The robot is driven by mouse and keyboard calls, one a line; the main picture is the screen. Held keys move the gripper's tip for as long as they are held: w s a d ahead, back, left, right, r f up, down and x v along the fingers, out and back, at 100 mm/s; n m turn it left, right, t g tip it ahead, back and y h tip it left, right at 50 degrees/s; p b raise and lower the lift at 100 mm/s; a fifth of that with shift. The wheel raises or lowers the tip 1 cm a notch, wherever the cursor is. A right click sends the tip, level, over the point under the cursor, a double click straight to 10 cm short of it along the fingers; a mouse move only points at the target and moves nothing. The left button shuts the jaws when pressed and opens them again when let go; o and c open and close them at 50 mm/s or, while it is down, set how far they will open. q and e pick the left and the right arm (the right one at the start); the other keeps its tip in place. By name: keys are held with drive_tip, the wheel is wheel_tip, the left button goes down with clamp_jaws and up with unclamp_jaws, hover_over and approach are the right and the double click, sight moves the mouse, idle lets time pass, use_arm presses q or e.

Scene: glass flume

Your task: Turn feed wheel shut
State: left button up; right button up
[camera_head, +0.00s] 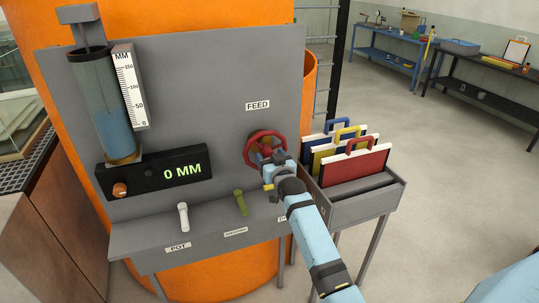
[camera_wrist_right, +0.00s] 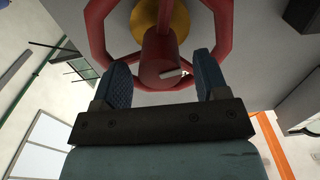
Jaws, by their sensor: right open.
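The red feed wheel (camera_head: 250,150) is on the grey panel below the FEED label (camera_head: 257,105) in the head view. My right gripper (camera_head: 268,173) is in front of the wheel and hides its lower right part. In the right wrist view the wheel's rim (camera_wrist_right: 97,35) and its red hub (camera_wrist_right: 160,60) fill the top, with a brass-coloured part behind. The right gripper's two fingers (camera_wrist_right: 161,85) are open, one on each side of the hub, with gaps visible; I cannot tell whether they touch the rim. My left gripper is not in view.
The display (camera_head: 155,172) reads 0 MM beside a tube of blue liquid (camera_head: 108,110) with a scale (camera_head: 130,85). A grey rack (camera_head: 362,200) of coloured boards is close on the right.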

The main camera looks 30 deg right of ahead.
drive_tip(key=shift+w+d, duration=0.1)
drive_tip(key=shift+w, duration=0.35)
drive_tip(key=shift+c, duration=0.4)
